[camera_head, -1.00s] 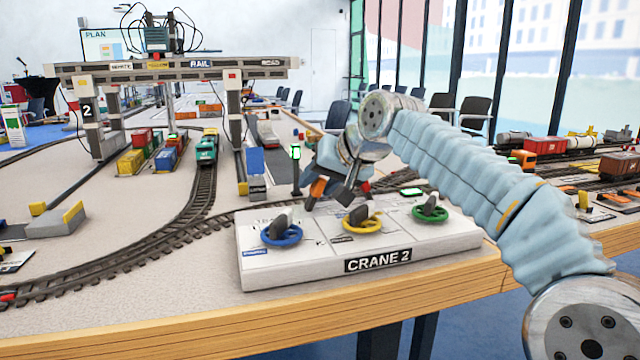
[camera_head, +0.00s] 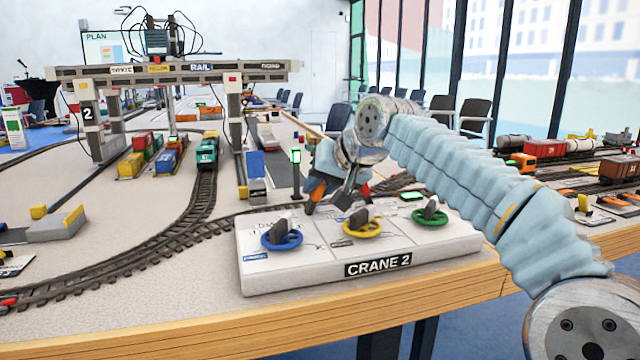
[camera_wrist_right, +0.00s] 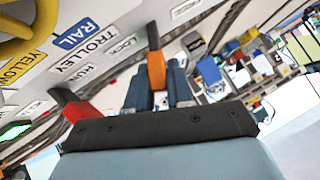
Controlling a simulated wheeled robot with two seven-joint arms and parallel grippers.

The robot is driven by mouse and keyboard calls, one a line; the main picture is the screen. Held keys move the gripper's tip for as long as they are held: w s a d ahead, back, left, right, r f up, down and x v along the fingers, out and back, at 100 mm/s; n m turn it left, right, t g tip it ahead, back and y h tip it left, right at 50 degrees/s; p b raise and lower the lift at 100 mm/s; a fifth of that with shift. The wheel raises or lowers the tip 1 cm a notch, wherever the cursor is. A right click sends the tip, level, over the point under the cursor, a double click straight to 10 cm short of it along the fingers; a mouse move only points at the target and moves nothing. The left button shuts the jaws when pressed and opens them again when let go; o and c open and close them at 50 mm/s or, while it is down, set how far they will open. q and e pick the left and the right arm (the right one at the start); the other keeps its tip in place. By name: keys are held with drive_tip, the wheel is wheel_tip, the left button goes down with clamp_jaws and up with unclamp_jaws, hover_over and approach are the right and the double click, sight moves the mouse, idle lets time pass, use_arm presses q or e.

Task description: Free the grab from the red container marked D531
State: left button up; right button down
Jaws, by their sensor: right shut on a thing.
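The model gantry crane (camera_head: 175,72), marked 2, spans the tracks at the left of the head view. Red containers (camera_head: 143,137) stand beneath it; I cannot read D531 on any. I cannot make out the grab there. The white CRANE 2 control box (camera_head: 330,245) has blue (camera_head: 282,238), yellow (camera_head: 362,226) and green (camera_head: 430,218) handwheels. My right gripper (camera_head: 338,192) is low behind the box's middle. The right wrist view shows its orange and red fingers (camera_wrist_right: 112,88) near the labelled panel (camera_wrist_right: 85,50). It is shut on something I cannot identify. My left gripper is not in view.
A lit green signal (camera_head: 295,157) stands just left of my right gripper. Curved track (camera_head: 170,235) runs left of the box. My right arm crosses above the box's right side. The wooden table edge (camera_head: 200,325) is in front.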

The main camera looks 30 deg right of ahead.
drive_tip(key=p, duration=0.1)
drive_tip(key=a+r+n+h+p, duration=0.1)
drive_tip(key=p, duration=0.1)
drive_tip(key=shift+w+a+g+h, duration=0.2)
drive_tip(key=shift+a+g+h, duration=0.05)
drive_tip(key=shift+g+h, duration=0.05)
drive_tip(key=shift+w+a+n+h+p, duration=0.1)
drive_tip(key=shift+a+n+h+p, duration=0.35)
drive_tip(key=shift+h+p, duration=0.3)
drive_tip(key=shift+w+a+f+n+g+h+p, duration=0.1)
drive_tip(key=shift+a+n+g+h+p, duration=0.2)
drive_tip(key=shift+h, duration=0.2)
drive_tip(key=shift+w+a+f+n+g+h+p, duration=0.1)
drive_tip(key=shift+a+n+h+p, duration=0.05)
drive_tip(key=shift+a+h, duration=0.25)
drive_tip(key=shift+w+a+f+n+h, duration=0.15)
drive_tip(key=shift+a+n+h, duration=0.15)
drive_tip(key=shift+h, duration=0.25)
drive_tip(key=shift+s+a+f+n+h, duration=0.15)
drive_tip(key=shift+a+n+h, duration=0.15)
drive_tip(key=shift+h, duration=0.2)
drive_tip(key=shift+w, duration=0.1)
drive_tip(key=c, duration=1.1)
unclamp_jaws()
drive_tip(key=p+v, duration=0.1)
drive_tip(key=v, duration=1.2)
drive_tip(key=shift+a+r+p, duration=0.3)
